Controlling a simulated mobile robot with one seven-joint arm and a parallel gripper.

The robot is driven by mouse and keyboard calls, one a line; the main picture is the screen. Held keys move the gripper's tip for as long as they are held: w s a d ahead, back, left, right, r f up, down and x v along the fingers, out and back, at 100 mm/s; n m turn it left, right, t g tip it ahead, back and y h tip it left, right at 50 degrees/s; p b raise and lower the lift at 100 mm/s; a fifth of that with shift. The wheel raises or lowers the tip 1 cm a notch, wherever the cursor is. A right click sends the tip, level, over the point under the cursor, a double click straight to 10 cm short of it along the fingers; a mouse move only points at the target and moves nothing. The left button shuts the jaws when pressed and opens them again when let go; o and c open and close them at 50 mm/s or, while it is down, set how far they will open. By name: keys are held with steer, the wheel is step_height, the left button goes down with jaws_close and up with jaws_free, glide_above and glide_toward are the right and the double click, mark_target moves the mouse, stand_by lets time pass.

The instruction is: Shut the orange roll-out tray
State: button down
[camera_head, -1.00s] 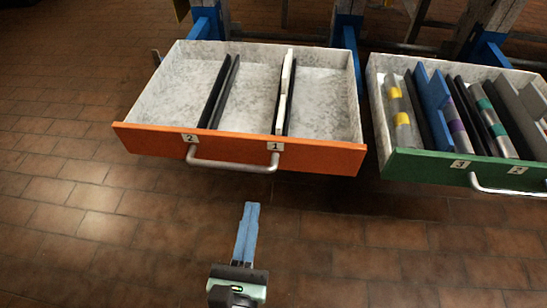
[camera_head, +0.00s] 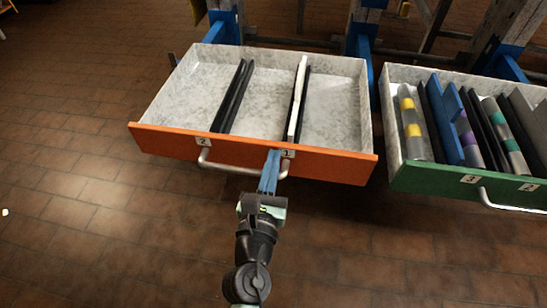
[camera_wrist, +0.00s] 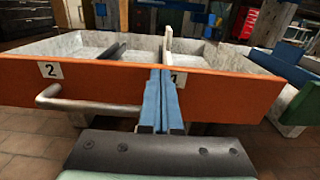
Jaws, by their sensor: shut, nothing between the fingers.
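The orange roll-out tray (camera_head: 325,166) stands pulled out from the rack, with its grey inner walls and dividers showing. Its metal bar handle (camera_head: 226,168) runs across the front between labels 2 and 1. My gripper (camera_head: 272,155) has its blue fingers together and empty, at the orange front near label 1 and the right end of the handle. In the wrist view the blue fingertips (camera_wrist: 160,75) overlap the orange front (camera_wrist: 225,92), and the handle (camera_wrist: 85,102) lies to their left. Whether the fingertips touch the front cannot be told.
A green-fronted tray (camera_head: 420,179) filled with rolls and panels is also pulled out, close on the right, with its own handle (camera_head: 510,208). Blue rack posts (camera_head: 361,45) stand behind.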

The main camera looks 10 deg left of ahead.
steer(key=shift+w, duration=0.4)
